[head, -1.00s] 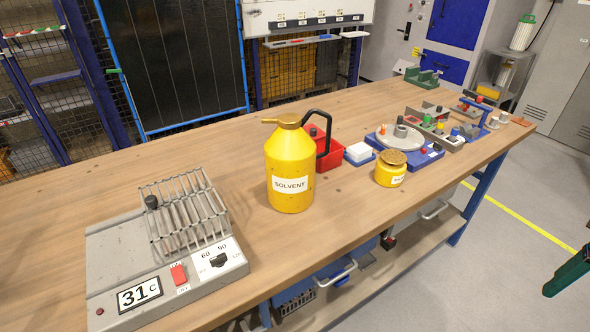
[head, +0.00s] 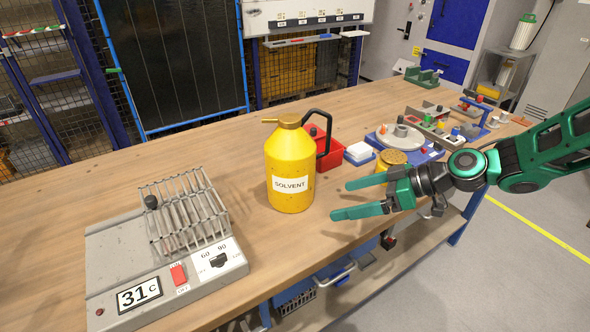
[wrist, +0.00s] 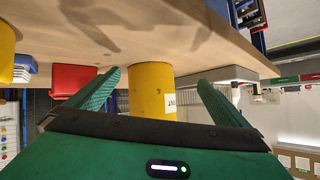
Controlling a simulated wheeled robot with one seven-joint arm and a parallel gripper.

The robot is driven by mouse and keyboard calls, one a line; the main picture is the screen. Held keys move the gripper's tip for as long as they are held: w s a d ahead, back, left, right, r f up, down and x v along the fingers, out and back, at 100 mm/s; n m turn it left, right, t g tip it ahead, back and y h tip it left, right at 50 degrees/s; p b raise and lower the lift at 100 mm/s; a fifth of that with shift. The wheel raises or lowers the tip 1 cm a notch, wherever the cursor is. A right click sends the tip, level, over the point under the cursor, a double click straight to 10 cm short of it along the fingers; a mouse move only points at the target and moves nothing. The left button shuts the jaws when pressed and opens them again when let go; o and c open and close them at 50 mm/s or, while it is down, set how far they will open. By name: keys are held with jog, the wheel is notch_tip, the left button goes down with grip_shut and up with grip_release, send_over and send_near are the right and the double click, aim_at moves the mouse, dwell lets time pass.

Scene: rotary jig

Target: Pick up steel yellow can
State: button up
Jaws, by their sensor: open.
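The yellow can (head: 290,168) labelled SOLVENT stands upright on the wooden bench (head: 120,190), with a short spout at its top left and a black handle on its right. My gripper (head: 345,199) is open and empty, to the right of the can with a gap between, its green fingers pointing left at it. In the wrist view the can's yellow body (wrist: 152,90) shows between the two fingers, beyond their tips; its label is partly visible. A smaller yellow jar (head: 391,158) sits behind my gripper, partly hidden by it.
A grey heater unit with a wire rack (head: 120,262) stands left of the can. A red bin (head: 326,150) is close behind the can's handle. A blue rotary jig (head: 425,152) and other fixtures fill the right part of the bench.

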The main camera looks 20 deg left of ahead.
aim_at(314, 163)
jog(key=a+r+y, duration=0.1)
jog(key=w+a+r+n+y, duration=0.1)
jog(key=a+y, duration=0.1)
jog(key=shift+a+r+n+g, duration=0.2)
jog(key=shift+a+n+g, duration=0.1)
jog(key=r+y, duration=0.1)
jog(key=w+a+r+y, duration=0.1)
jog(key=r+n+y, duration=0.1)
jog(key=r, duration=0.1)
jog(key=shift+w+a, duration=0.3)
jog(key=shift+w, duration=0.1)
jog(key=a, duration=1)
jog(key=shift+a+r, duration=0.15)
jog(key=shift+a, duration=0.2)
jog(key=shift+c, duration=0.3)
jog(key=c, duration=1.5)
jog(key=shift+r, duration=0.1)
jog(key=shift+c, duration=1)
jog(key=shift+r, duration=0.15)
